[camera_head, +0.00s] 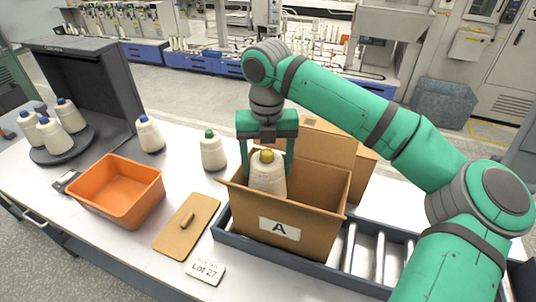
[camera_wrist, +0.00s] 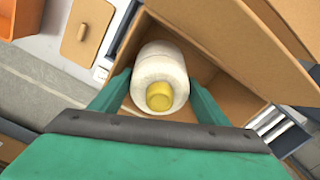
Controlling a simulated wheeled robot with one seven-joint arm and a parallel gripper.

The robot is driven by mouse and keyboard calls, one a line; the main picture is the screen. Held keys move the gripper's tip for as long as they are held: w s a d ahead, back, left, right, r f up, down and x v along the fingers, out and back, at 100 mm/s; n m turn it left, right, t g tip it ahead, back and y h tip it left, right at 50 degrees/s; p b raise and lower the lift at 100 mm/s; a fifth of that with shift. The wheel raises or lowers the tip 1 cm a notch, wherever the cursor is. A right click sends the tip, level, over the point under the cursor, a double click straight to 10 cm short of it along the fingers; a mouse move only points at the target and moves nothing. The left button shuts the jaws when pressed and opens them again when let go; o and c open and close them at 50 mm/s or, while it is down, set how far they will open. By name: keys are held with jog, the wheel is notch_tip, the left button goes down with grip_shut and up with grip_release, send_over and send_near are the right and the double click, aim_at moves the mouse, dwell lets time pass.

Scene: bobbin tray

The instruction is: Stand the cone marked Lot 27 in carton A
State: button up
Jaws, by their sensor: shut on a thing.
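My gripper (camera_head: 267,162) is shut on a cream yarn cone (camera_head: 267,182) with a yellow top. In the wrist view the cone (camera_wrist: 158,66) sits between my two fingers (camera_wrist: 160,92). The cone is upright, with its lower part inside the open carton A (camera_head: 312,232); whether its base touches the carton floor is hidden. A white card reading Lot 27 (camera_head: 205,271) lies on the table in front. I cannot read any lot mark on the cone.
A green-topped cone (camera_head: 211,151) and a blue-topped cone (camera_head: 150,134) stand behind. More blue-topped cones stand on a dark round tray (camera_head: 44,158). An orange bin (camera_head: 97,208), a wooden lid (camera_head: 168,240) and a second carton (camera_head: 362,178) are nearby. Carton A stands on a roller track (camera_head: 372,250).

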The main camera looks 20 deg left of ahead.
notch_tip(320, 180, down, 6)
jog(key=shift+s+a+f, duration=0.1)
jog(key=shift+f, duration=2)
jog(key=o, duration=1.4)
jog(key=shift+w, duration=0.2)
jog(key=o, duration=0.4)
